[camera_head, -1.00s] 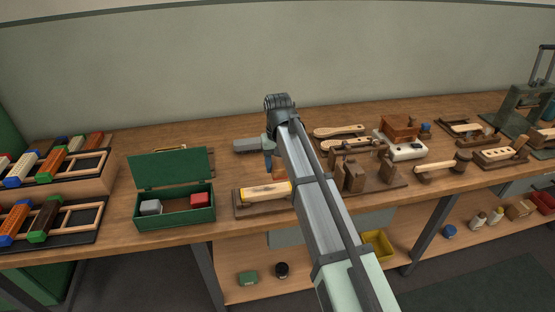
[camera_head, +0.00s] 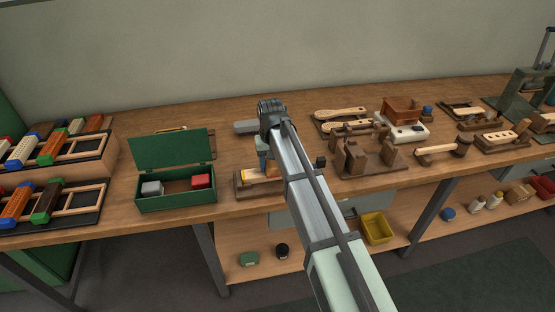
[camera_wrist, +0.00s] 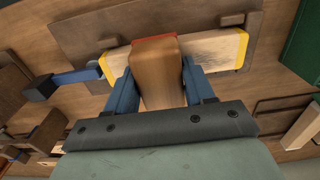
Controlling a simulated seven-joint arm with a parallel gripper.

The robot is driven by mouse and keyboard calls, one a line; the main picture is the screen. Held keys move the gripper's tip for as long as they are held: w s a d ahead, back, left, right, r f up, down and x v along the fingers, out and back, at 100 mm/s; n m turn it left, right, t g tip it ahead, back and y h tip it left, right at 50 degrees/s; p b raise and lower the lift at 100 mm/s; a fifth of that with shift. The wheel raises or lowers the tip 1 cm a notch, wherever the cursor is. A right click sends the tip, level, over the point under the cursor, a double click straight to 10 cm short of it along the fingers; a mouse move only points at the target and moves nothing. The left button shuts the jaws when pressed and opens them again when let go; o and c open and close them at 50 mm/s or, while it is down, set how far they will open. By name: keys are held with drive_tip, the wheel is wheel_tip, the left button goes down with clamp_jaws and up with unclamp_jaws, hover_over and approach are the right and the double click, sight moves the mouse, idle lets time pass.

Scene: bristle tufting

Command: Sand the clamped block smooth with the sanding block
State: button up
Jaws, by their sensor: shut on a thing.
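The clamped block (camera_wrist: 219,50) is pale wood with yellow ends and streaky brown marks on its face. It lies on a dark brown fixture (camera_wrist: 82,30), with a blue clamp rod (camera_wrist: 80,77) meeting one end. My gripper (camera_wrist: 157,82) has blue fingers shut on the brown sanding block (camera_wrist: 158,72), whose red edge shows at the far side. The sanding block overlaps the middle of the clamped block; I cannot tell whether they touch. In the head view the clamped block (camera_head: 258,175) is partly hidden behind my arm.
A green open box (camera_head: 176,201) with a grey and a red block stands left of the fixture. A wooden stand (camera_head: 368,160) and a white box with a wooden top (camera_head: 404,132) are to the right. Racks with coloured-ended blocks (camera_head: 45,202) fill the far left.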

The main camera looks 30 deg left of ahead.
sight(244, 174)
drive_tip(key=shift+s+a, duration=3.3)
drive_tip(key=shift+w+d, duration=4.1)
drive_tip(key=shift+d, duration=0.05)
wheel_tip(244, 174, up, 8)
drive_tip(key=shift+w+r, duration=0.1)
drive_tip(key=d+f+m, duration=0.3)
drive_tip(key=d+f, duration=0.1)
drive_tip(key=d, duration=1.5)
drive_tip(key=w+d+f+m, duration=0.1)
drive_tip(key=d+f+m, duration=0.2)
drive_tip(key=d, duration=1.6)
drive_tip(key=w+d+f+m, duration=0.1)
drive_tip(key=d+f+m, duration=0.2)
drive_tip(key=d, duration=1.5)
drive_tip(key=shift+w+d+f, duration=0.25)
drive_tip(key=shift+d+f, duration=0.15)
drive_tip(key=shift+f, duration=1.85)
